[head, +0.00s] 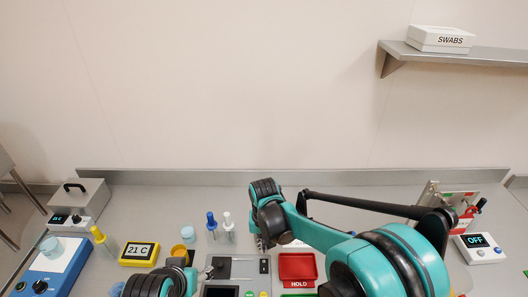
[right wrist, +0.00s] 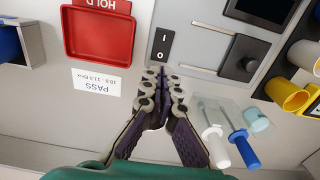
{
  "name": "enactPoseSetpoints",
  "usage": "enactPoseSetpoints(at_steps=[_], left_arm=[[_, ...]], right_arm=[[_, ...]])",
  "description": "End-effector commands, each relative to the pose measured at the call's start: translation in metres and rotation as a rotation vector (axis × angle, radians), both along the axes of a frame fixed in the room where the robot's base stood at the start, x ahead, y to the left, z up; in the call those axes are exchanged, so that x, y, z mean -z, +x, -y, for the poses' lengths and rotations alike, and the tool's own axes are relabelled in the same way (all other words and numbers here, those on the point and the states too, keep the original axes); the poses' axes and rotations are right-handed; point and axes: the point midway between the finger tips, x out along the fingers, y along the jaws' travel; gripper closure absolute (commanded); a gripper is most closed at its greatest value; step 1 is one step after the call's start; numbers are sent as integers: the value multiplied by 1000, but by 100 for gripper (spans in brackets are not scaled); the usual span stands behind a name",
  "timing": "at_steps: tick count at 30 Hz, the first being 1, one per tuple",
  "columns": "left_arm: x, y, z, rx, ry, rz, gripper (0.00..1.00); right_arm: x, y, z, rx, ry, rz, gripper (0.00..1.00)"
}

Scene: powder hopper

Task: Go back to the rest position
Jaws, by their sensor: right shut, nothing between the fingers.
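My right gripper (right wrist: 162,73) is shut and empty. In the right wrist view its fingertips point at the panel, just beside a black rocker switch (right wrist: 161,45) marked I and O. I cannot tell whether they touch it. In the head view the right arm comes in from the lower right, and the gripper (head: 262,242) is mostly hidden under its black wrist, above the middle of the bench.
A yellow 21 C display (head: 139,254) sits at left, an OFF box (head: 480,249) at right.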

Motion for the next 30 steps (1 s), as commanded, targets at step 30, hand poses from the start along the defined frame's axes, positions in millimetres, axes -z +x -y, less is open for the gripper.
enactPoseSetpoints(at_steps=[30], left_arm=[[126, 0, 0, 0, 0, 0, 41]], right_arm=[[10, -141, 174, 2, 9, 593, 100]])
